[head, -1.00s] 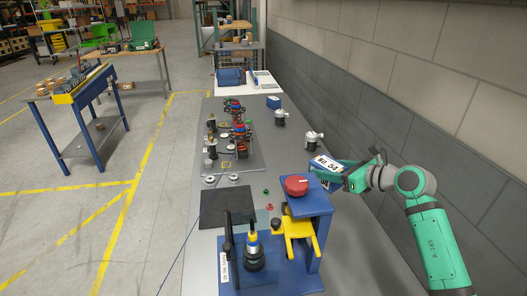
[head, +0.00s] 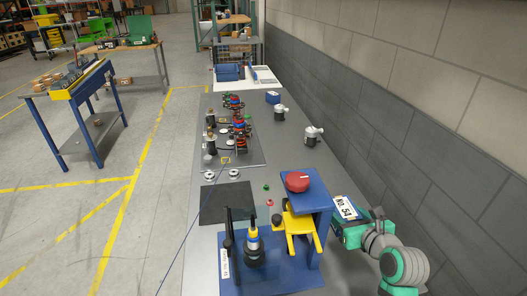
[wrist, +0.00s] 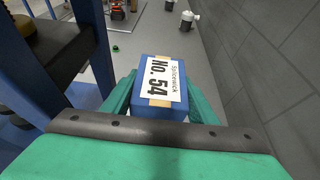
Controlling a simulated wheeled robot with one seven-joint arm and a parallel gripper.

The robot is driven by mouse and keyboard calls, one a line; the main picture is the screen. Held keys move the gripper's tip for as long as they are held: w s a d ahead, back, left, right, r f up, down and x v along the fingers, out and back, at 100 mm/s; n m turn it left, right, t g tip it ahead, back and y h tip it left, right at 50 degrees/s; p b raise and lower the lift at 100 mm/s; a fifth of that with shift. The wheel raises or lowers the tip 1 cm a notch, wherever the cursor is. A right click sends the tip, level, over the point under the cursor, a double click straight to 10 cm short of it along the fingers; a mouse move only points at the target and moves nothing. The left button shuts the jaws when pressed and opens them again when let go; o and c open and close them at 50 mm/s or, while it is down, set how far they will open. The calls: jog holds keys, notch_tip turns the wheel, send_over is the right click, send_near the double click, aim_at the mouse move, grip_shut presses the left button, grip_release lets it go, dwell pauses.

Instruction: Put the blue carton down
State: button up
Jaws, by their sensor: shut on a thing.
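The blue carton, with a white label reading No. 54, is between the fingers of my gripper. In the wrist view the carton (wrist: 148,112) sits between the two green fingers of my gripper (wrist: 158,95), label facing the camera. In the head view the carton (head: 338,232) shows mostly as its label, at the right of the blue press stand, and my gripper (head: 352,222) is shut on it. The grey bench top (head: 290,150) lies beyond. I cannot tell whether the carton touches the bench.
The blue fixture (head: 318,192) with a red knob (head: 297,181) stands close left of my gripper. The dark wall (head: 420,170) runs along the right. White-topped canisters (head: 313,135) and a small blue box (head: 272,97) stand farther along the bench. A dark mat (head: 227,203) lies left.

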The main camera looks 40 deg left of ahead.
jog(key=shift+d+f, duration=0.1)
jog(key=shift+f, duration=4.95)
jog(key=o, duration=1.2)
jog(key=shift+f, duration=0.1)
jog(key=v, duration=1.2)
jog(key=shift+s, duration=0.1)
